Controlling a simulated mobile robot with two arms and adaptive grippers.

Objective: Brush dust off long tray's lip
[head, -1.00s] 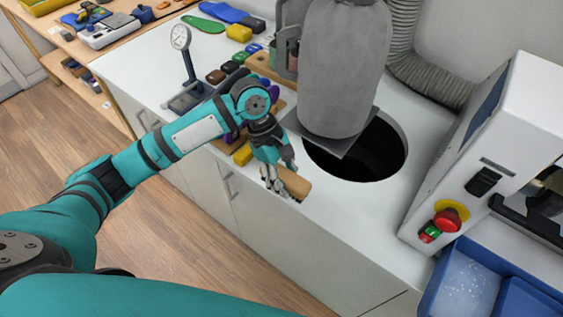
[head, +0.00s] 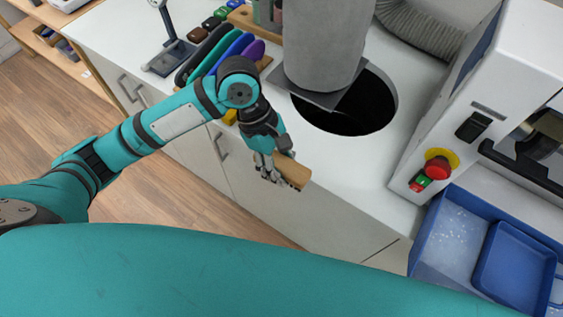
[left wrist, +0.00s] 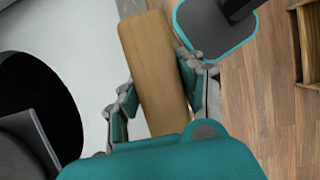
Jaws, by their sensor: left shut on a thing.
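My left gripper (head: 278,172) is shut on a wooden brush (head: 291,172), held near the front edge of the white counter. In the left wrist view the gripper (left wrist: 160,85) has a finger on each side of the plain wooden body of the brush (left wrist: 153,55); no bristles show. A long blue tray (head: 428,262) sits at the lower right, with pale dust specks inside it and along its upper wall. The brush is to its left, well apart from it. My right gripper is out of view.
A smaller blue tray (head: 512,268) lies within the long tray's right part. A white machine (head: 490,95) with a red button (head: 437,167) stands behind.

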